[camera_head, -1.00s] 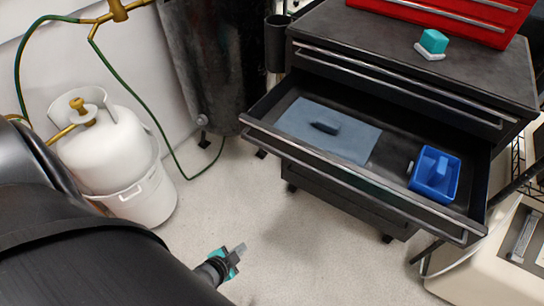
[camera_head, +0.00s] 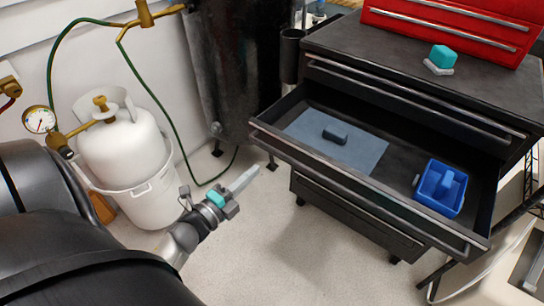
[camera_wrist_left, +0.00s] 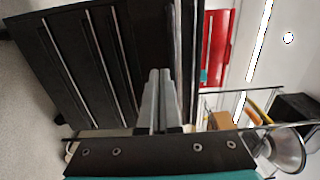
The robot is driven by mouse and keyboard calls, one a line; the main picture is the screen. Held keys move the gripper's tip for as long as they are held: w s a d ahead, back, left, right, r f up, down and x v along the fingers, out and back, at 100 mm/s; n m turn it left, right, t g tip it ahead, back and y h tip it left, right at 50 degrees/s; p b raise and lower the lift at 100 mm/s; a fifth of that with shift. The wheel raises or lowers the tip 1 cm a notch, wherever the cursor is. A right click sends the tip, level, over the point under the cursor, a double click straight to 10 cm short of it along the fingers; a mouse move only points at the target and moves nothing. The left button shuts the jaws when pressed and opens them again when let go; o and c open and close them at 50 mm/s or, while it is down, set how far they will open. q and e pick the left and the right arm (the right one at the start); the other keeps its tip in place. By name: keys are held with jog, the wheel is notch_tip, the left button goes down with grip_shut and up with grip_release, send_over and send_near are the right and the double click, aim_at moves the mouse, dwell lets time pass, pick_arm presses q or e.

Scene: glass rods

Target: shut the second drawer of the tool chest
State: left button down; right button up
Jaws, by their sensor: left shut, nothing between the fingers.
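The black tool chest (camera_head: 345,217) stands at the right in the head view. Its second drawer (camera_head: 395,165) from the top is pulled out. The drawer holds a blue-grey mat with a dark block on it and a blue tray. My left gripper (camera_head: 246,180) is shut and empty, left of the drawer's front edge and apart from it. In the left wrist view the shut fingers (camera_wrist_left: 160,98) point toward the chest (camera_wrist_left: 75,65), which appears turned on its side. My right gripper is not in view.
A white gas cylinder (camera_head: 125,150) in a white bucket (camera_head: 150,200) stands left of my gripper. A dark drum (camera_head: 235,60) stands behind. A red toolbox (camera_head: 440,25) and a teal block (camera_head: 442,56) sit on the chest. Floor in front of the drawer is clear.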

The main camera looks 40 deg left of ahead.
aim_at(279, 148)
pick_arm(q)
jog(key=w+b, duration=0.1)
jog(key=w, duration=0.6)
jog(key=shift+w+d, duration=0.1)
jog(key=shift+w, duration=0.65)
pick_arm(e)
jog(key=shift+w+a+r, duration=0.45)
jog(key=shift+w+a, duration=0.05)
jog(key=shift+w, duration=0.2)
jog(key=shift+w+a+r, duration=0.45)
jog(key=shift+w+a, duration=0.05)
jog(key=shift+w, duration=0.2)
pick_arm(q)
jog(key=shift+w+b, duration=0.15)
jog(key=shift+b, duration=0.15)
